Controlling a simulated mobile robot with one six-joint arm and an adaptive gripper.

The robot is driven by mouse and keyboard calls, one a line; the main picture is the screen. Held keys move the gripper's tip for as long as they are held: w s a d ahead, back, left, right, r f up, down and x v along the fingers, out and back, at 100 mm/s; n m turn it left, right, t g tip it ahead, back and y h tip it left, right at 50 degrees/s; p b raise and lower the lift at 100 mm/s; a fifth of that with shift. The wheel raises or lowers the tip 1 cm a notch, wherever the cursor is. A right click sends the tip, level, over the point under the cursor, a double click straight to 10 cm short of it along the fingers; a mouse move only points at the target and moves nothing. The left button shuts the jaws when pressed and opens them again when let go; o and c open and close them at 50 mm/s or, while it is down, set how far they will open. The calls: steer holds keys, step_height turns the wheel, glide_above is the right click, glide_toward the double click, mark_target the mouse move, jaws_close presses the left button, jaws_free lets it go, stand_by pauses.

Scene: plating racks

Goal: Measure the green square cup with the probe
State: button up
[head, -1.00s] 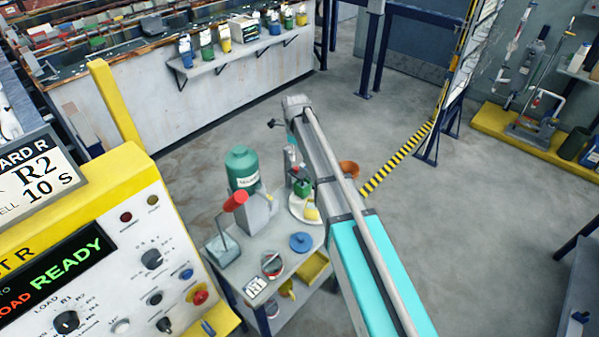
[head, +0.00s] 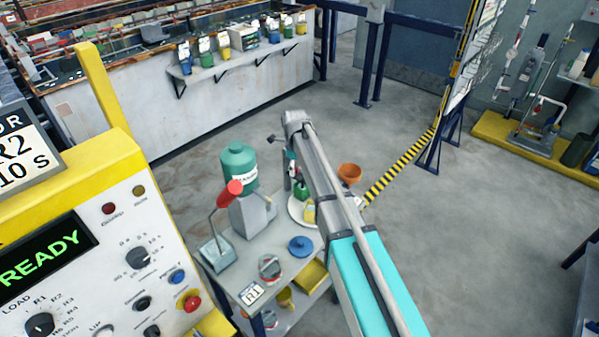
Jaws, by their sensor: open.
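A small green object (head: 301,193), which looks like the green cup, is on a white round plate (head: 296,214) on the work table. Its square shape is hard to make out at this size. My arm reaches over the table from the lower right. My gripper (head: 293,172) hangs down at the far end of the arm, small and partly hidden, close above or beside the green object. It is open; I cannot tell whether it touches anything. A small white box with a display (head: 251,294) lies at the table's near edge. I cannot make out a probe.
A yellow cup (head: 310,212) is on the plate. An orange bowl (head: 349,172) is behind my arm. A yellow console (head: 90,215) stands at left. Open floor is at right.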

steer(key=shift+f, duration=0.15)
jaws_close()
stand_by(0.4)
